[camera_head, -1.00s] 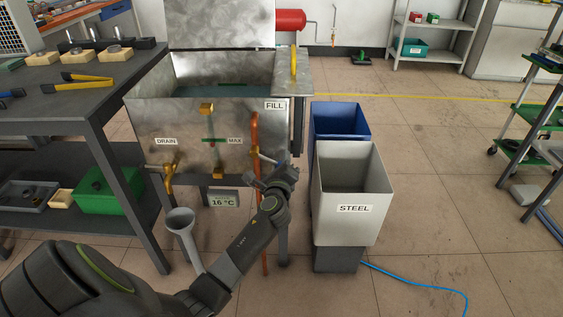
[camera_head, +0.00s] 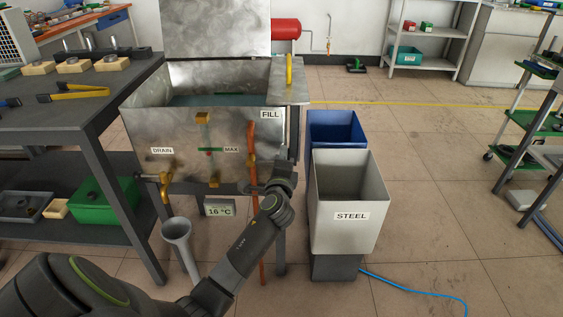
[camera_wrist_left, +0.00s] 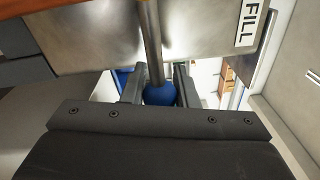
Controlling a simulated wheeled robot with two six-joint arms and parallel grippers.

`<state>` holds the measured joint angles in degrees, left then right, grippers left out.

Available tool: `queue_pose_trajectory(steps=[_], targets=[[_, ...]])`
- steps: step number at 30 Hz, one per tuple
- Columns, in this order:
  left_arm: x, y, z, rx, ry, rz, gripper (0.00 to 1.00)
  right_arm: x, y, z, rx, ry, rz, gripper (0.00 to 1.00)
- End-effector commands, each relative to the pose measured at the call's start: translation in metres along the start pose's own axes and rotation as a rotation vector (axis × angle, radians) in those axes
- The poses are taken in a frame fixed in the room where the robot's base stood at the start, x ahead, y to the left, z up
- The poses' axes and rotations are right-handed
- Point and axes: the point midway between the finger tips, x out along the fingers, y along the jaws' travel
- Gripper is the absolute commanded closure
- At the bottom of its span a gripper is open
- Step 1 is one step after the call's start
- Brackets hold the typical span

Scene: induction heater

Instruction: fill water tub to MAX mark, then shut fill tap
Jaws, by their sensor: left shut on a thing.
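The steel water tub (camera_head: 140,125) stands at the left centre with its lid up, and water (camera_head: 220,99) shows inside. A gauge tube (camera_head: 210,165) runs down its front between brass fittings, beside the MAX label (camera_head: 231,149); its water level is too small to read. My left gripper (camera_head: 262,187) is at the fill tap below the FILL label (camera_head: 270,115), beside the orange pipe (camera_head: 252,145). In the left wrist view, the gripper (camera_wrist_left: 160,88) is shut on the tap's metal lever with a blue end (camera_wrist_left: 160,95). The gripper hides most of the tap in the head view.
A drain tap (camera_head: 165,187) sits above a grey funnel (camera_head: 177,232). A 16 °C display (camera_head: 219,207) hangs below the tub. A STEEL bin (camera_head: 350,235) and a blue bin (camera_head: 335,130) stand to the right. A dark workbench (camera_head: 60,125) is at left.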

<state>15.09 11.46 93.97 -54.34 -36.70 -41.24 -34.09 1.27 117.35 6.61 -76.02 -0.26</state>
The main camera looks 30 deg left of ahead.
Motion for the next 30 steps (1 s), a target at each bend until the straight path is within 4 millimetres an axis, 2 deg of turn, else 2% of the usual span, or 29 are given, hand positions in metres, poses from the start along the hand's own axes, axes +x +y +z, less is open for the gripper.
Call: queue_pose_trajectory(steps=[15, 16, 20, 30], targets=[[0.0000, -0.0023, 0.0005, -0.026, -0.001, -0.002, 1.00, -0.0006, 0.0035, -0.0001, -0.006, 0.000, 0.007, 1.00], [0.0000, -0.0024, 0.0005, -0.025, -0.001, -0.002, 0.69, -0.0006, 0.0035, -0.0001, -0.006, 0.000, 0.007, 1.00], [0.0001, -0.0024, 0.0005, -0.024, -0.001, -0.002, 0.52, -0.0006, 0.0034, -0.0001, -0.006, 0.000, 0.007, 1.00], [-0.0025, -0.0020, 0.0004, -0.024, 0.000, -0.001, 0.52, -0.0010, 0.0021, -0.0002, -0.004, 0.001, 0.004, 1.00]])
